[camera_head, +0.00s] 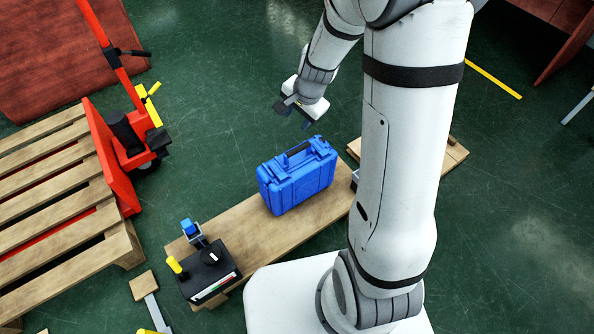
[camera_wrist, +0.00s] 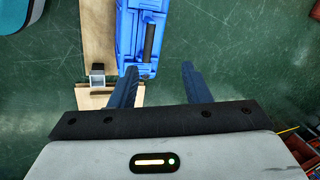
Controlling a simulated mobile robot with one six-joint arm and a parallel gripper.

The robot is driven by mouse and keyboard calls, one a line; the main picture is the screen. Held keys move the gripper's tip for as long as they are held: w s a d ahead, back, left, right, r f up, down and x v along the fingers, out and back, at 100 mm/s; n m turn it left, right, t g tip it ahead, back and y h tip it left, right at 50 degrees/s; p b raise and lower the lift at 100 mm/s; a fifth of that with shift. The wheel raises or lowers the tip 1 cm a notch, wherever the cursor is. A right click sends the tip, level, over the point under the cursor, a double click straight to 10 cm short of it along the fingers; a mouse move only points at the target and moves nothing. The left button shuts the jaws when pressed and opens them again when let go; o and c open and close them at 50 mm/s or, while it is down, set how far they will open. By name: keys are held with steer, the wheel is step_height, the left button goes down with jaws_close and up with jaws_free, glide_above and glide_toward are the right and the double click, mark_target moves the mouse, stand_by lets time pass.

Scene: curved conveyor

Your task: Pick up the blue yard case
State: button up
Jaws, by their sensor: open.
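The blue yard case (camera_head: 297,180) stands upright on a wooden plank, its dark handle on top. In the wrist view the case (camera_wrist: 127,35) is at the top, with its black handle (camera_wrist: 150,42) running up the picture. My gripper (camera_head: 293,116) is above and behind the case in the head view, apart from it. The left finger lies just below the case's near end in the picture. The case's far end is cut off by the wrist view's edge.
The wooden plank (camera_head: 245,222) also bears a black box (camera_head: 208,272) with a yellow knob and a blue-topped clamp-like part (camera_head: 192,232). A wooden pallet (camera_head: 60,190) and red pallet jack (camera_head: 118,150) stand at left. Green floor is clear behind the case.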

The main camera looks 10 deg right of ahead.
mark_target(298, 147)
steer(key=w+f+m+b, duration=0.1)
steer(key=f+b, duration=0.1)
steer(key=f, duration=0.3)
steer(key=w+d+f+m+b, duration=0.1)
steer(key=f+b, duration=0.1)
steer(key=f, duration=0.3)
steer(key=w+f+m+b, duration=0.1)
steer(key=w+f+b, duration=0.1)
steer(key=f, duration=0.4)
steer(key=shift+w+d+f+m, duration=0.1)
steer(key=shift+d+m, duration=0.05)
steer(key=shift+m, duration=0.15)
steer(key=b+x, duration=0.1)
steer(key=x, duration=0.1)
steer(key=b+x, duration=0.1)
steer(key=x, duration=0.1)
steer(key=b+x, duration=0.1)
steer(key=x, duration=0.1)
steer(key=shift+d+b, duration=0.3)
steer(key=shift+d, duration=0.05)
steer(key=shift+c, duration=0.5)
jaws_close()
steer(key=shift+w+r, duration=0.1)
steer(key=shift+r, duration=0.1)
